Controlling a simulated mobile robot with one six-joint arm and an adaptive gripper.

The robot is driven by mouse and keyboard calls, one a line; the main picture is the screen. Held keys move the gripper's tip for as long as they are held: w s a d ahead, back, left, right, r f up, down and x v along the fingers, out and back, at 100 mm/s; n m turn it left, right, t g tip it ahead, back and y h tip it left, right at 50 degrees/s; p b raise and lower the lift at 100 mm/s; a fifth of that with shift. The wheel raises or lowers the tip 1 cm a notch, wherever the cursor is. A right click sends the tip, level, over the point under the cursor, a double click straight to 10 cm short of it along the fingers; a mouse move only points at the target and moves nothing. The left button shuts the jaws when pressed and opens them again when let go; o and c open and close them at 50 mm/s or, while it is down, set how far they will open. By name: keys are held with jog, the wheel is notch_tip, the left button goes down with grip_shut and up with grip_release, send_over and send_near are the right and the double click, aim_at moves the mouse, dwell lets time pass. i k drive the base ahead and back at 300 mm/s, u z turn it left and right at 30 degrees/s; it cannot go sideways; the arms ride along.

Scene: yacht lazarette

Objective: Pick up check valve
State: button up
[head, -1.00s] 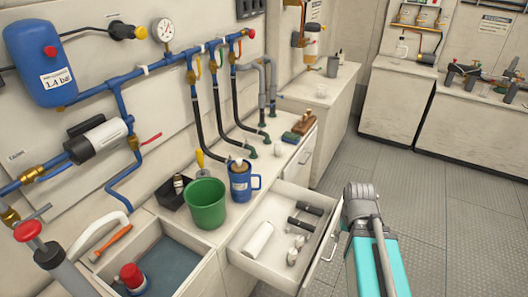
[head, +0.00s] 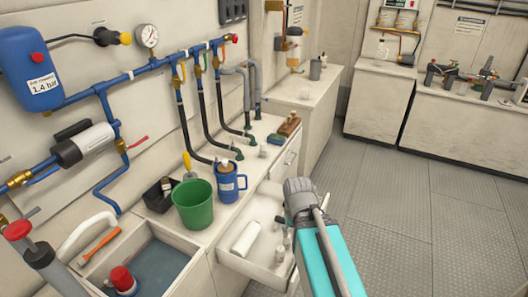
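An open drawer (head: 233,263) under the counter holds a white cylinder (head: 246,238) and several small pale fittings (head: 280,252). I cannot tell whether one of these is the check valve; nothing in view is clearly marked as it. My arm's grey joint and teal link cover the drawer's right part, hiding some of its contents.
On the counter stand a green bucket (head: 194,205), a blue mug (head: 228,182) and a black box (head: 158,194). A sink (head: 176,243) lies left of the drawer. Blue pipes and black hoses run along the wall. The floor (head: 390,215) at right is clear.

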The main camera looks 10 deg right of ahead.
aim_at(263, 148)
jog(key=u, duration=0.1)
jog(key=i, duration=1)
jog(key=z, duration=0.1)
